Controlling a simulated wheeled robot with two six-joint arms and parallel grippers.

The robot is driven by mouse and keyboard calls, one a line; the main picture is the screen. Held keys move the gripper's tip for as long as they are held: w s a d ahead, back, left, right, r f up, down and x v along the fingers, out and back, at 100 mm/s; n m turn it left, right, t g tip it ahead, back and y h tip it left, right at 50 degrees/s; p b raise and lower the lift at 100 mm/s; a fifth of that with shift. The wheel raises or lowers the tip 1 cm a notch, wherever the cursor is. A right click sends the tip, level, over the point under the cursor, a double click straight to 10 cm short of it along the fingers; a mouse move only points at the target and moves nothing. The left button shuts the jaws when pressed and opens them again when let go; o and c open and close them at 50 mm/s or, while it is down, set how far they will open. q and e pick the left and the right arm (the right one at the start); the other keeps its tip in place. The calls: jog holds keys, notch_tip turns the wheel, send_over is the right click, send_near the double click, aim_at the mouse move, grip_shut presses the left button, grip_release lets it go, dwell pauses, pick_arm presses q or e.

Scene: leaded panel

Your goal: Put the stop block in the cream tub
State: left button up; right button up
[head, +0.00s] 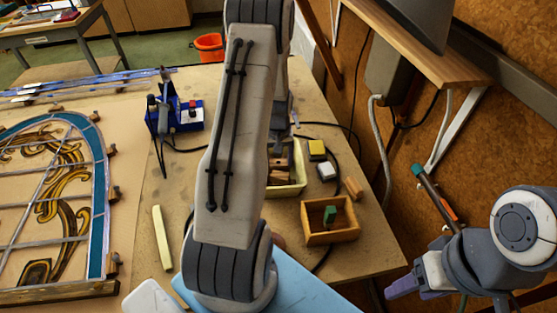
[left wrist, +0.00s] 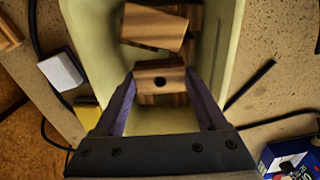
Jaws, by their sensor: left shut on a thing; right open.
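The stop block (left wrist: 160,78), a striped brown wooden block with a dark round hole, is between the fingers of my left gripper (left wrist: 160,90) in the left wrist view. The gripper is shut on it, inside the outline of the cream tub (left wrist: 91,40). Whether the block touches the tub floor, I cannot tell. Another wooden block (left wrist: 155,26) lies in the tub just beyond it. In the head view the cream tub (head: 290,190) is partly hidden by my left arm, with wooden blocks in it. My right gripper (head: 402,287) is open and empty at the lower right.
An open wooden box (head: 318,238) with a green piece stands in front of the tub. A yellow-topped block (head: 317,150) and white block (head: 326,171) sit right of it. The leaded panel (head: 60,200) fills the left, near a blue device (head: 178,118). Cables run around the tub.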

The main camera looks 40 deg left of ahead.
dwell(0.3)
pick_arm(q)
jog(key=o, duration=1.3)
jog(key=shift+r, duration=0.1)
notch_tip(320, 180, up, 10)
jog(key=p, duration=0.7)
jog(key=shift+p, duration=0.4)
